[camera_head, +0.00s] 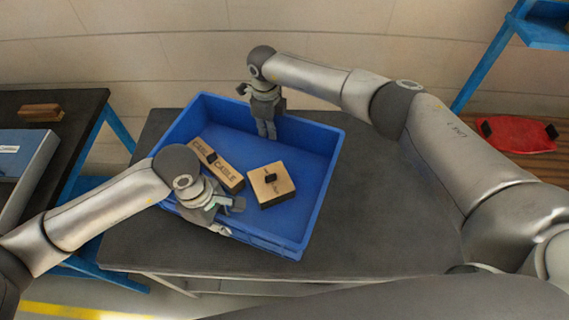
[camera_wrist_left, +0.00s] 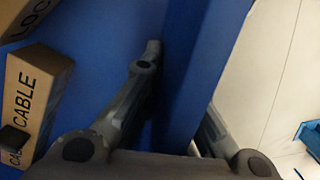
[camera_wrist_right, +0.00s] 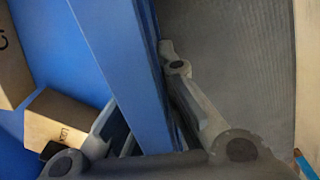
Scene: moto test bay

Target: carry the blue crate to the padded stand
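The blue crate (camera_head: 310,190) is over the dark table (camera_head: 390,220), standing at an angle. I cannot tell whether its base touches the tabletop. It holds a long cable box (camera_head: 222,170) and a squarer wooden-coloured box (camera_head: 270,184). My left gripper (camera_head: 222,215) is at the near-left wall, with one finger inside and one outside; the left wrist view shows its fingers closed in on the wall (camera_wrist_left: 205,60). I cannot clearly identify the padded stand.
A red pad-like item (camera_head: 515,133) lies at the right by a blue frame (camera_head: 490,60). At the left is a dark bench (camera_head: 70,105) with a brown block (camera_head: 41,113) and a grey-blue case (camera_head: 25,160). The table right of the crate is clear.

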